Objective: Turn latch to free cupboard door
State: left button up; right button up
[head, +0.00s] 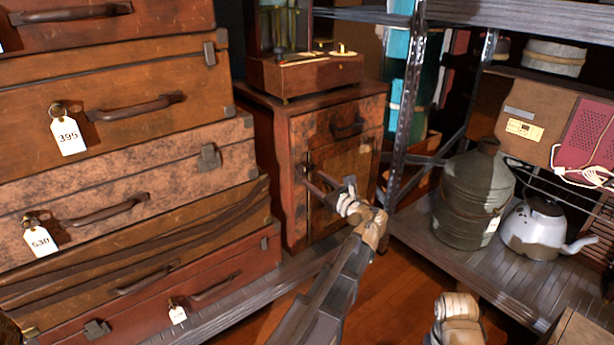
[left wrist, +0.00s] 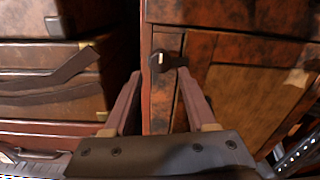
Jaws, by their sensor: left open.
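The wooden cupboard (head: 270,175) stands at the centre of the head view, with its door (head: 345,165) below a drawer; the door looks shut. In the left wrist view the door (left wrist: 235,90) lies to the right. A small dark latch (left wrist: 160,61) with a pale mark sits on the frame at the door's upper left, its arm pointing right across the door edge. My left gripper (head: 314,181) is open and empty in front of the door's left side. In the left wrist view its fingertips (left wrist: 159,74) appear on either side of the latch; contact cannot be told.
Stacked suitcases (head: 110,175) with tags stand close on the left. A wooden box (head: 305,73) sits on the cupboard. At right, a metal rack's shelf (head: 405,228) holds a grey jug (head: 470,200) and a white kettle (head: 535,230). Wooden floor is clear before the cupboard.

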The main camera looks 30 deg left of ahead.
aim_at(305, 173)
pick_arm(q)
jog(key=shift+x, duration=2.55)
jog(key=shift+c, duration=0.2)
grip_shut()
